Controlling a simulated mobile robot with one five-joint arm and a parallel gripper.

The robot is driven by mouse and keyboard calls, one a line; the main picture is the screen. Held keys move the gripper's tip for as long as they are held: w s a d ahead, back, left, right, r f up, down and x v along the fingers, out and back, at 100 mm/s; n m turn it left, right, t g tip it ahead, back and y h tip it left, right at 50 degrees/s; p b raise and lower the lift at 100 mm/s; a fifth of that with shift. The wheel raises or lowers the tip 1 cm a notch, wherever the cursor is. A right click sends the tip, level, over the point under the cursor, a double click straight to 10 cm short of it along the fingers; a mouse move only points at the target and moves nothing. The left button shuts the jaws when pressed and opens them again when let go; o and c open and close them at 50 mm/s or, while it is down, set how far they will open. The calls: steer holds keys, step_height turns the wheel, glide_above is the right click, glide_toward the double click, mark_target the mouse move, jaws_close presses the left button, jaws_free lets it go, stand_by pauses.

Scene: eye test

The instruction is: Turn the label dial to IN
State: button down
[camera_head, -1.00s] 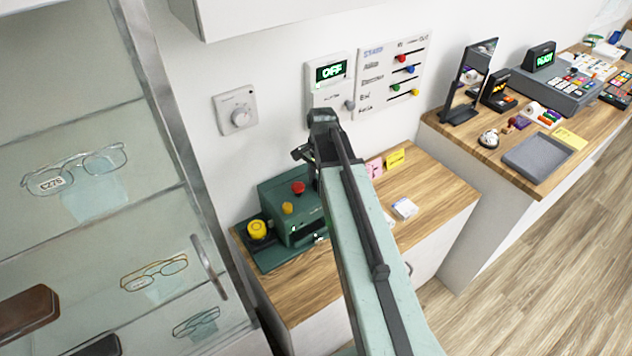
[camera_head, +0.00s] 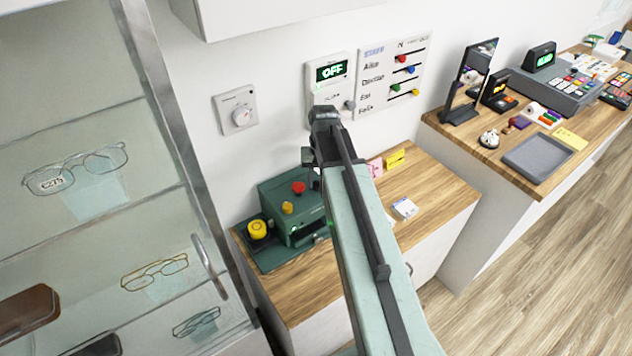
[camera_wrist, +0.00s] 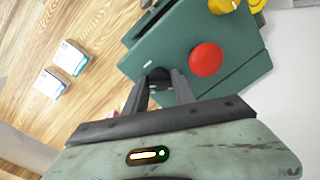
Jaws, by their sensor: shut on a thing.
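The green label machine (camera_head: 283,212) stands on the wooden counter at the left, with a red button and yellow knobs. In the wrist view the machine (camera_wrist: 205,45) fills the upper middle. My gripper (camera_wrist: 160,82) has its two fingers closed around a small dark round part on the machine's face, which appears to be the label dial (camera_wrist: 160,75). A short white mark shows beside it. The fingers hide most of the dial, and I cannot read its setting or an IN mark. In the head view my arm hides the fingertips and the dial.
The red button (camera_wrist: 206,59) is close beside the fingers, with a yellow knob (camera_wrist: 222,5) beyond. Small white boxes (camera_head: 404,208) and yellow and pink notes lie on the counter (camera_head: 440,193). A glass cabinet (camera_head: 95,200) stands at the left. Wall panels hang behind.

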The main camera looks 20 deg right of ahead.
steer(key=n, duration=0.7)
steer(key=shift+w, duration=0.15)
steer(key=n, duration=0.6)
steer(key=shift+n+g, duration=0.3)
steer(key=shift+n, duration=0.1)
steer(key=n, duration=0.6)
steer(key=shift+a+h, duration=0.15)
steer(key=shift+h, duration=0.15)
steer(key=n, duration=0.6)
steer(key=shift+a+n, duration=0.1)
steer(key=shift+n, duration=0.2)
steer(key=shift+s, duration=0.2)
steer(key=c, duration=1.1)
jaws_free()
steer(key=shift+o, duration=0.2)
steer(key=shift+r, duration=0.1)
